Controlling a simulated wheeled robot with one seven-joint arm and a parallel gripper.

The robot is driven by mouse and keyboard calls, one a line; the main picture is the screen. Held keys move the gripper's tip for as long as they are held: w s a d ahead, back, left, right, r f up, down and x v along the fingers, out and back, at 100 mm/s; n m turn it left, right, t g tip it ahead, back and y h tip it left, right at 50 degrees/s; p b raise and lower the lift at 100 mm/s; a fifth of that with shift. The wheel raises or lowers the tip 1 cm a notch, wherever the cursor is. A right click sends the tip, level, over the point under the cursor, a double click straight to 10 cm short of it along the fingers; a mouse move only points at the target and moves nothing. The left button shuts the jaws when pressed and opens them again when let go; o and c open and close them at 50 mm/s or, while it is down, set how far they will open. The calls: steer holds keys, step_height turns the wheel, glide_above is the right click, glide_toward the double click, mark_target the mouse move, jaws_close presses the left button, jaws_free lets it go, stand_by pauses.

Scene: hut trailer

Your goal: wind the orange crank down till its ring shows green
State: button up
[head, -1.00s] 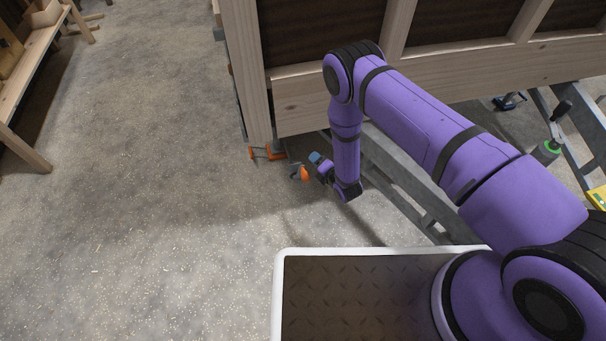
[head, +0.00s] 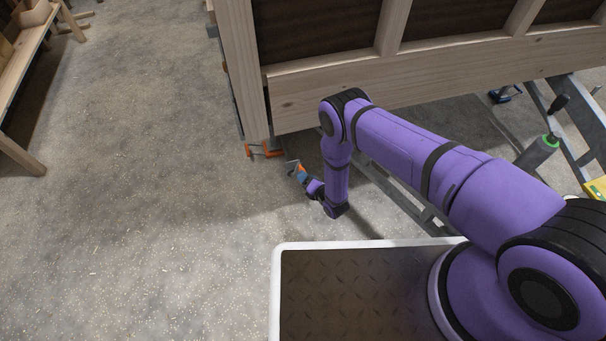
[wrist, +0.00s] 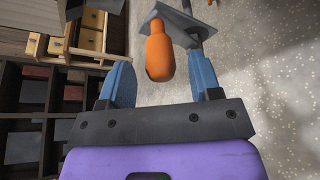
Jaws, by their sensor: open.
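The orange crank handle (wrist: 160,52) stands between the two blue fingers of my gripper (wrist: 160,66) in the wrist view. The fingers are open, one on each side, with a gap visible on both sides. A grey metal plate and rod lie beyond the handle. In the head view the crank handle (head: 300,168) is small, near the trailer's lower corner, and my gripper (head: 303,175) is at it, partly hiding it. I cannot make out the crank's ring or its colour.
An orange bracket-like part (head: 264,151) sits at the foot of the trailer's corner post (head: 241,80). A grey post with a green ring (head: 550,141) stands by the metal drawbar at right. A wooden bench (head: 25,75) is at far left. The concrete floor between is clear.

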steer(key=shift+x, duration=1.5)
jaws_close()
steer(key=shift+w+d+f, duration=0.1)
steer(key=shift+d, duration=0.2)
